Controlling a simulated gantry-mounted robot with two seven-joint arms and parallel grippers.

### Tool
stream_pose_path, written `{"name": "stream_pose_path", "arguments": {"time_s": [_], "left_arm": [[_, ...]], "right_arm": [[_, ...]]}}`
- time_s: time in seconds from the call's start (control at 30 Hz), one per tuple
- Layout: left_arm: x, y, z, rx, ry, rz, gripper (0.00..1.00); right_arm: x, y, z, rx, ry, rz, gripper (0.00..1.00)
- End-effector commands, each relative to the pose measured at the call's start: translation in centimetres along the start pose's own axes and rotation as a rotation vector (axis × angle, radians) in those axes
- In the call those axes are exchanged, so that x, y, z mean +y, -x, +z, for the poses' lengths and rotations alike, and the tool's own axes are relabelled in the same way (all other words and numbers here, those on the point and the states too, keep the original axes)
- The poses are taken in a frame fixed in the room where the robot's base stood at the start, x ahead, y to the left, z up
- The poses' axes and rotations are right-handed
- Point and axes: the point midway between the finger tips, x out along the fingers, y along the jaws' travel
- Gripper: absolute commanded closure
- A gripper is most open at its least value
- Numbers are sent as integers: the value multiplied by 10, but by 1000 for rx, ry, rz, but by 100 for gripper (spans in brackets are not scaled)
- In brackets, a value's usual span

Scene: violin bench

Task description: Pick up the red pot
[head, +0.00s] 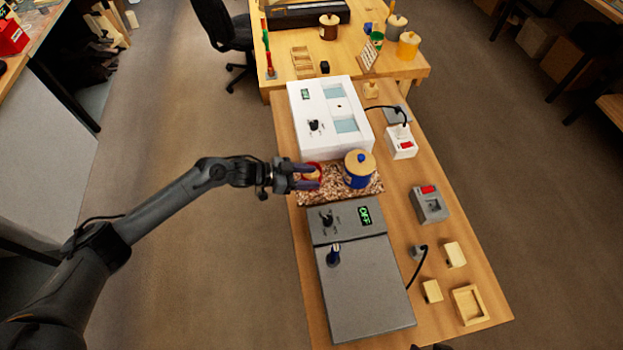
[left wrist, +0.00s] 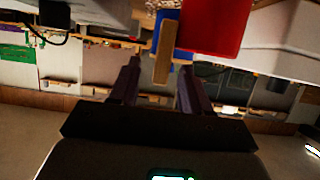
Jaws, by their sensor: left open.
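The red pot (head: 313,164) with a pale wooden lid stands on the speckled mat (head: 340,194), partly hidden by my left gripper. My left gripper (head: 315,177) is open, with its fingers at the pot, around or just over its lid. In the left wrist view the red pot (left wrist: 212,27) is large at the top, beyond the fingertips (left wrist: 158,65). Contact cannot be told. My right gripper is not clearly in view.
A blue pot (head: 357,178) with a wooden lid stands just right of the red pot. A white device (head: 325,135) is behind the mat and a grey device (head: 365,290) in front. Small boxes and wooden blocks (head: 432,291) lie along the right side.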

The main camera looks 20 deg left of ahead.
Motion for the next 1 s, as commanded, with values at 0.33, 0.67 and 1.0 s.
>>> {"name": "stream_pose_path", "arguments": {"time_s": [0.33, 0.67, 1.0], "left_arm": [[-1, -37, 2, 0, 0, 0, 53], [-1, -38, 2, 0, 0, 0, 65], [-1, -37, 2, 0, 0, 0, 100]], "right_arm": [[-1, -4, 0, 2, -5, -3, 51], [-2, -4, 0, 3, -8, -6, 51], [-2, -5, 0, 2, -8, -5, 51]]}}
